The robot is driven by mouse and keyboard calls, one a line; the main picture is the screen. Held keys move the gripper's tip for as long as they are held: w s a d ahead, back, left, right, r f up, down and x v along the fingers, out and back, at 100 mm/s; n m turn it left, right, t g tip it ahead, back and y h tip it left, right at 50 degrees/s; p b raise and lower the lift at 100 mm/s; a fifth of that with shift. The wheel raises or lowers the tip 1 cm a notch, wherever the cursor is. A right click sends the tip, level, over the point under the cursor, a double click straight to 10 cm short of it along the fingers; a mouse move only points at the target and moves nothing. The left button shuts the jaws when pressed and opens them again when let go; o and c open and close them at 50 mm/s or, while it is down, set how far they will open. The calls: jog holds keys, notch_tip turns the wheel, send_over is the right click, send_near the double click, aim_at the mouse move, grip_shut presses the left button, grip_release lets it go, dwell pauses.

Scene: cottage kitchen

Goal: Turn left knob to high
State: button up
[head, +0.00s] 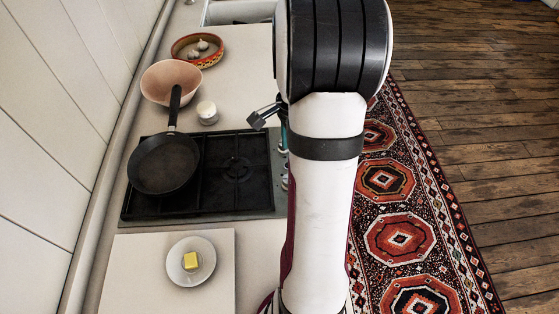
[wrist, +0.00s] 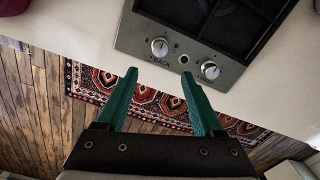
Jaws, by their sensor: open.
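The black stove (head: 268,203) has a metal front panel with two silver knobs, each with a light pointer mark. In the wrist view, the left-hand knob (wrist: 159,47) has lettering that seems to read "BACK" beneath it. The right-hand knob (wrist: 210,70) sits near the panel's corner. My gripper (wrist: 158,75) is open and empty. Its two green fingers point toward the panel, with the tips just below the left-hand knob in the picture and apart from it. In the head view, my arm hides much of the gripper and part of the knob panel.
A black frying pan (head: 164,163) sits on the stove's left side. Behind it are a pinkish bowl (head: 171,77), a small white jar (head: 207,112) and a patterned dish (head: 184,47). A plate (head: 178,271) with butter (head: 190,260) is in front. A patterned rug (head: 399,239) covers the floor alongside.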

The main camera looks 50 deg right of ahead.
notch_tip(320, 180, down, 11)
grip_shut()
dwell(0.4)
